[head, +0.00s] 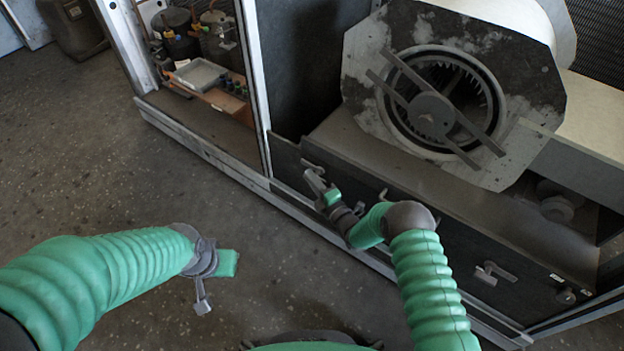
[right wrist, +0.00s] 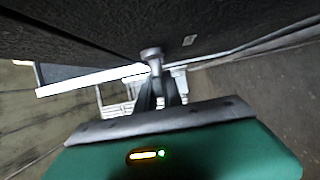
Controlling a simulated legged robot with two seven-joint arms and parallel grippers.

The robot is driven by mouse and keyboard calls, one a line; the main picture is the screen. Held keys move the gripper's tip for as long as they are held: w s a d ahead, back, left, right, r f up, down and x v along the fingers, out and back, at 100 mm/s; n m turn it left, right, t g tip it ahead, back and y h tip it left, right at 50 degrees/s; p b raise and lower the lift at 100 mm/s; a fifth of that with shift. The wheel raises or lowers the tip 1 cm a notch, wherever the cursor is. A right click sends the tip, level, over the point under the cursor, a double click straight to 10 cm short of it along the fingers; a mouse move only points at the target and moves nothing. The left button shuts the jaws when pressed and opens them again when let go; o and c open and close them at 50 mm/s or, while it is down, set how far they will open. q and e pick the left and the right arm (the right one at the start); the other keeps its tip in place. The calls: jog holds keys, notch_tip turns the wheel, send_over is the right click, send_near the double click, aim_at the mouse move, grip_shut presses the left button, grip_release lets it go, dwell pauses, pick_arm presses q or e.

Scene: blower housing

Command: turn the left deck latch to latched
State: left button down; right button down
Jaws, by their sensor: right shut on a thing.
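The left deck latch (head: 311,164) is a small grey handle on the dark front panel below the blower. My right gripper (head: 316,181) is at this latch, shut on it. In the right wrist view the latch's pale round end (right wrist: 152,54) shows at the tips of my right gripper (right wrist: 158,88), close to the dark panel. The fingers hide part of the handle, so its exact angle is unclear. My left gripper (head: 203,302) hangs over the floor at the lower left, away from the panel. Its opening cannot be made out.
A second latch (head: 495,272) sits on the panel at the right, with a round knob (head: 566,297) beside it. The blower housing (head: 450,95) with its round inlet stands above the deck. A cabinet bay (head: 205,75) holds canisters and a tray. The floor (head: 100,160) at left is clear.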

pick_arm(q)
jog(key=shift+f, duration=0.15)
pick_arm(e)
jog(key=shift+s+f, duration=0.15)
jog(key=shift+f, duration=0.2)
